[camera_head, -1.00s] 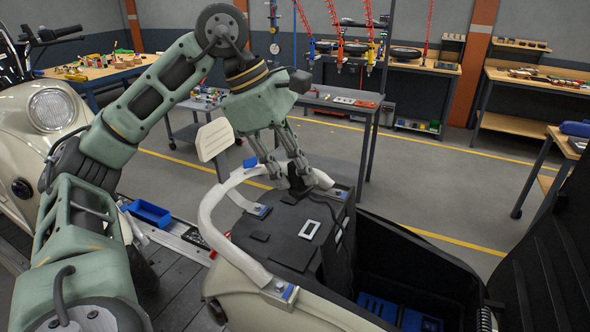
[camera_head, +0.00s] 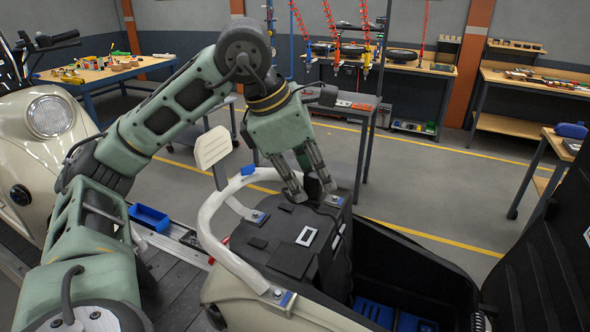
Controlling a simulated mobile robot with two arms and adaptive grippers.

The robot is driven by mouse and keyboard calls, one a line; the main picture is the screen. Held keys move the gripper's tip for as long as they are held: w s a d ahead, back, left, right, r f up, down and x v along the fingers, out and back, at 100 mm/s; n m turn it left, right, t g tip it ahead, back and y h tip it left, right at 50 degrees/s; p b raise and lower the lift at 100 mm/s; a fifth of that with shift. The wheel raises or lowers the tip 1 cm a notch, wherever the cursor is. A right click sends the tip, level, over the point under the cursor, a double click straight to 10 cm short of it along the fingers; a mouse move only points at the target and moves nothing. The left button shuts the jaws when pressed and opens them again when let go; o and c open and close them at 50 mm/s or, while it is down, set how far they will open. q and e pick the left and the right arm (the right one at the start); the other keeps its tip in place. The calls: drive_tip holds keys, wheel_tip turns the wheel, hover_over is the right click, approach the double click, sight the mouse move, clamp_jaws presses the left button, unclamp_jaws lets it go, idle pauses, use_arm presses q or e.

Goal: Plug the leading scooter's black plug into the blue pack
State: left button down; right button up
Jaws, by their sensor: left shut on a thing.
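The leading scooter (camera_head: 262,312) is cream, with its seat well open. The blue pack (camera_head: 375,312) lies low in that well, partly hidden by the well's edge. A black box-shaped part (camera_head: 285,262) with a pale rectangular frame stands behind the well, inside the white grab rail (camera_head: 212,222). My left gripper (camera_head: 308,194) is just above the far end of this box, pointing down, shut on a small dark thing, apparently the black plug (camera_head: 312,185). The fingers hide most of it. A dark cable seems to run down the box's right side. My right gripper is not in view.
The raised dark seat (camera_head: 548,265) stands at right. A small blue bin (camera_head: 149,216) sits on the conveyor edge at left. Another cream scooter (camera_head: 45,150) stands at far left. Workbenches line the back, with open floor between them and the scooter.

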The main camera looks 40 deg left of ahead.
use_arm(q)
drive_tip(key=w+d+p, duration=0.2)
drive_tip(key=w+d, duration=0.8)
drive_tip(key=d, duration=0.2)
drive_tip(key=w+d+p, duration=0.2)
drive_tip(key=w+d, duration=0.8)
drive_tip(key=d, duration=0.3)
drive_tip(key=shift+w, duration=0.25)
drive_tip(key=shift+s+b, duration=0.1)
drive_tip(key=shift+b, duration=0.2)
idle(0.4)
